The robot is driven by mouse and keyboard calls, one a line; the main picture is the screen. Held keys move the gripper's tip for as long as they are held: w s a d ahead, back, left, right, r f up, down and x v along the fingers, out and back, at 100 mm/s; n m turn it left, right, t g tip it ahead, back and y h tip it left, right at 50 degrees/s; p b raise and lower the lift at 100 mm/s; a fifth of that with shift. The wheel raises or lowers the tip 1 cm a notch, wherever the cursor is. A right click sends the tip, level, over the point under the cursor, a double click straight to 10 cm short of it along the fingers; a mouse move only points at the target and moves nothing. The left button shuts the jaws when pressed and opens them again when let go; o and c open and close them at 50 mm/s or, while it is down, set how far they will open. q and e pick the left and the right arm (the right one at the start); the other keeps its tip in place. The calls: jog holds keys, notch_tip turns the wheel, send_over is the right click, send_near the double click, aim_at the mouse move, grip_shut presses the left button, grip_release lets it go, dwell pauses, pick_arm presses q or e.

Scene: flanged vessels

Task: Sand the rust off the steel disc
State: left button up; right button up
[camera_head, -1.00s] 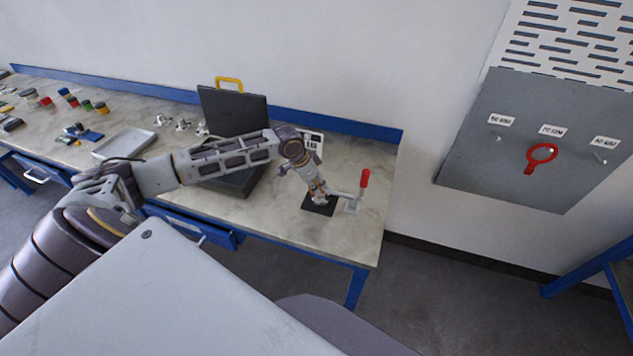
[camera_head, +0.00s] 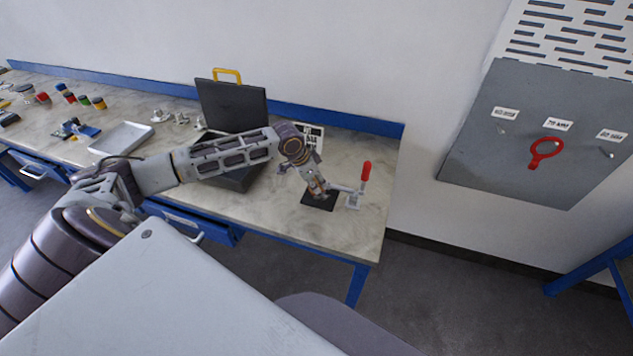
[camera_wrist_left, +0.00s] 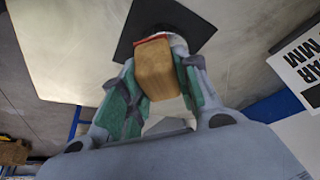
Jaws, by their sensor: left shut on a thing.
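My left gripper (camera_head: 317,189) reaches down over a black square pad (camera_head: 312,205) at the right end of the bench. In the left wrist view, its green-lined fingers (camera_wrist_left: 158,70) are shut on a tan sanding block (camera_wrist_left: 157,68) with a red edge at its far end. The block's far end is over the black pad (camera_wrist_left: 192,25); whether it touches what lies there cannot be told. A pale sliver by the block's far end may be the steel disc, which is otherwise hidden by block and gripper. My right gripper is not in view.
A toggle clamp with a red handle (camera_head: 366,171) stands just right of the pad. An open black case (camera_head: 232,107) stands left, behind my arm. A grey tray (camera_head: 122,138) and small parts lie further left.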

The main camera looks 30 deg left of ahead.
pick_arm(q)
jog(key=shift+f, duration=0.15)
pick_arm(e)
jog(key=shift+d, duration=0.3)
pick_arm(q)
jog(key=shift+f, duration=0.8)
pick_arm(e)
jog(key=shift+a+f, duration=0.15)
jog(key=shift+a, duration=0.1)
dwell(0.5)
pick_arm(q)
jog(key=shift+w, duration=0.1)
